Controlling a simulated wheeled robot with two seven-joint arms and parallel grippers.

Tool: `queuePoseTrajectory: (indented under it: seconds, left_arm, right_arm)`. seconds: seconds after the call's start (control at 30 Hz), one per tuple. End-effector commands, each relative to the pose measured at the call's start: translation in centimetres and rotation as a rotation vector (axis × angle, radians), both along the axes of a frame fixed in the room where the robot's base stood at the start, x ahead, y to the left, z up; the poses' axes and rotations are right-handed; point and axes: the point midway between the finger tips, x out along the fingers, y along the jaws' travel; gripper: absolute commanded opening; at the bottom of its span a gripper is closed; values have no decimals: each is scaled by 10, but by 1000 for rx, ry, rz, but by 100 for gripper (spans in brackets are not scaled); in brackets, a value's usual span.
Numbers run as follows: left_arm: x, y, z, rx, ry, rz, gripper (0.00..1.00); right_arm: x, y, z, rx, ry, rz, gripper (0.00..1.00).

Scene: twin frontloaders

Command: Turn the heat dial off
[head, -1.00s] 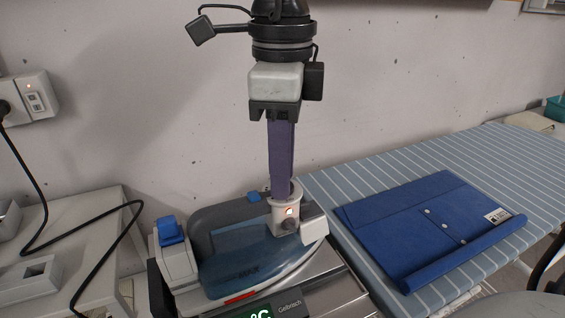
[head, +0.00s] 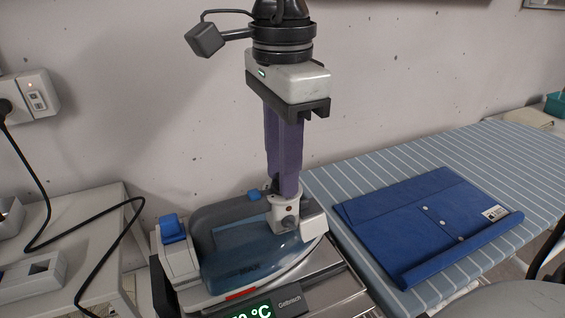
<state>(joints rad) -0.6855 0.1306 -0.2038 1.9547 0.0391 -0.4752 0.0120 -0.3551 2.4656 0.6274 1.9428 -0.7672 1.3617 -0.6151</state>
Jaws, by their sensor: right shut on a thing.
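The iron (head: 245,262), with a translucent blue body and grey handle, rests on its stand (head: 318,283) in the head view. My right gripper (head: 284,192) comes down from above. Its purple fingers are shut on the heat dial at the top of the iron's white front part (head: 284,212). The dial itself is mostly hidden by the fingertips. My left gripper is not in view.
A green-lit display (head: 254,312) on the stand reads in °C, cut off by the frame.

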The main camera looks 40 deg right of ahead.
Motion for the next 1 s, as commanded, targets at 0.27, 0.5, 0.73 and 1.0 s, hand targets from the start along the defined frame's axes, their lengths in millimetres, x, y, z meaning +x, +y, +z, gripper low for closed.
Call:
queuePoseTrajectory:
  seconds: [0.27,0.5,0.73,1.0]
  left_arm:
    - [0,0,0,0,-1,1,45]
    - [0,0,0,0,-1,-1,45]
    - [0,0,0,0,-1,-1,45]
    - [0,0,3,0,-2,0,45]
  right_arm:
    - [0,1,0,2,1,7,2]
    - [0,1,0,1,1,6,43]
    - [0,0,0,0,1,5,43]
    - [1,1,27,0,-4,4,43]
